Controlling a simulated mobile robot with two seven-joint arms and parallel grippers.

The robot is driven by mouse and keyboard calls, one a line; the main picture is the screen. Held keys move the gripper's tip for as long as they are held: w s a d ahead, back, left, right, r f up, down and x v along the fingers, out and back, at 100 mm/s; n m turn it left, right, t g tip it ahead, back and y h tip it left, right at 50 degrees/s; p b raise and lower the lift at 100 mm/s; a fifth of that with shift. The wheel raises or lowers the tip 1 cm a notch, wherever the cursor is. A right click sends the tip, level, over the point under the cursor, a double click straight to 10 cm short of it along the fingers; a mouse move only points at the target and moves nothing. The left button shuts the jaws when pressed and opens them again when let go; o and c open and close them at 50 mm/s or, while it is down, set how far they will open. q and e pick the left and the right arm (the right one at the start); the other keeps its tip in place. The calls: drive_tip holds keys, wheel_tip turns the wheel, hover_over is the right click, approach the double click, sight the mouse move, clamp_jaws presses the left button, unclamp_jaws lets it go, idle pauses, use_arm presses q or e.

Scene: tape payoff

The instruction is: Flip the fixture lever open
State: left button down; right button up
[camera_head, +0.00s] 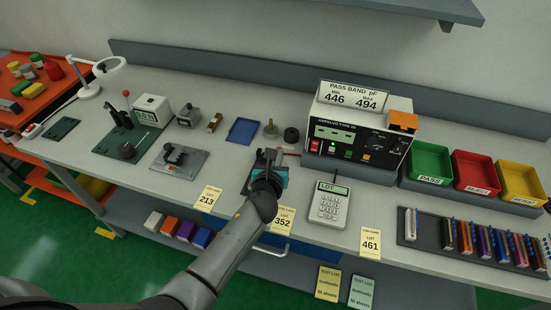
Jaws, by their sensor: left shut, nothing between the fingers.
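My left gripper (266,172) reaches in from the bottom of the view. It is shut and empty, with its fingertips over a small dark fixture (254,183) with a teal part (284,177) on its right side. The gripper hides most of this fixture, so I cannot tell how its lever stands or whether the fingers touch it. A thin reddish piece (290,152) shows just behind it, towards the meter. My right gripper is not in view.
The meter (360,140) stands behind and right, with a grey keypad (329,204) in front of it. Green (430,162), red (475,172) and yellow (520,182) bins stand at right.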

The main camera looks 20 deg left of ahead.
use_arm(q)
drive_tip(key=w+r+p, duration=0.1)
drive_tip(key=w+r, duration=0.1)
drive_tip(key=w, duration=0.3)
drive_tip(key=shift+w+r, duration=0.2)
drive_tip(key=shift+w, duration=0.15)
drive_tip(key=shift+d, duration=0.1)
idle(1.1)
